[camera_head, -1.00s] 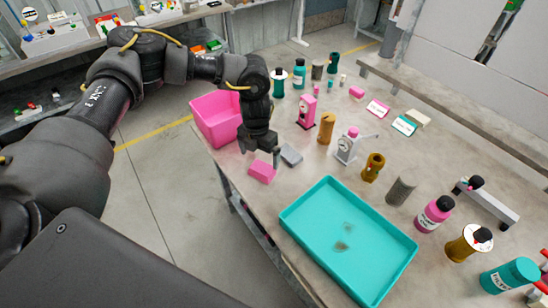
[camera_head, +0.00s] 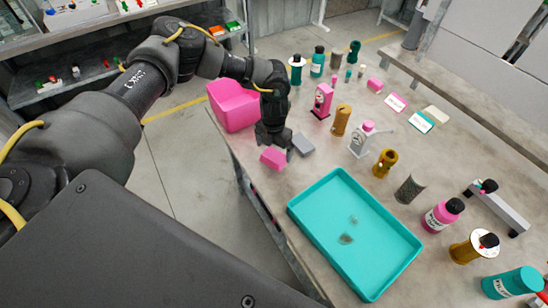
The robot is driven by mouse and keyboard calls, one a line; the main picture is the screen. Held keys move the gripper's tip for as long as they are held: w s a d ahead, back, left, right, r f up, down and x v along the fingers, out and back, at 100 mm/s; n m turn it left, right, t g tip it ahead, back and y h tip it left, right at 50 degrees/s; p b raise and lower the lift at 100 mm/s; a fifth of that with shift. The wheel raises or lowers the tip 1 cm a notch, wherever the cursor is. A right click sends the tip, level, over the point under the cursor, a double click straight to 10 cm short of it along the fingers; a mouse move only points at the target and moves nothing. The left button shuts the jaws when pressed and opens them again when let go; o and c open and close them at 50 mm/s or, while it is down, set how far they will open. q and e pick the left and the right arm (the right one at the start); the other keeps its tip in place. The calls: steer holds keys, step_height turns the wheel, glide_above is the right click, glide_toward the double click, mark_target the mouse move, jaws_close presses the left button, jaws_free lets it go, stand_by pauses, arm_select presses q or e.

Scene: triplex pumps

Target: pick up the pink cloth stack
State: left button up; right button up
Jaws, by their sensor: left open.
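A small pink block-shaped thing, which looks like the pink cloth stack (camera_head: 272,159), lies near the left edge of the table. My left gripper (camera_head: 274,147) points down right at it, with open fingers at its far side and top. The fingers partly hide it, and I cannot tell whether they touch it or straddle it. My right gripper is not in view.
A grey block (camera_head: 303,145) lies close beside the pink stack. A pink bin (camera_head: 233,106) stands behind it at the table edge. A teal tray (camera_head: 355,235) lies in front. Several bottles and a pink pump device (camera_head: 321,101) stand to the right.

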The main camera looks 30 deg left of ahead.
mark_target(274, 156)
arm_select(q)
step_height(274, 156, down, 4)
steer(key=shift+w+r+p, duration=0.1)
steer(key=shift+r+p, duration=0.05)
steer(key=shift+p, duration=0.6)
steer(key=shift+f, duration=0.4)
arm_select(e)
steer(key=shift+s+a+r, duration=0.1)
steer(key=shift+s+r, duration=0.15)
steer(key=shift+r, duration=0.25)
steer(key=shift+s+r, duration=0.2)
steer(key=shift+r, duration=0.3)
arm_select(q)
steer(key=shift+a, duration=0.1)
steer(key=c, duration=1)
steer(key=shift+o, duration=0.2)
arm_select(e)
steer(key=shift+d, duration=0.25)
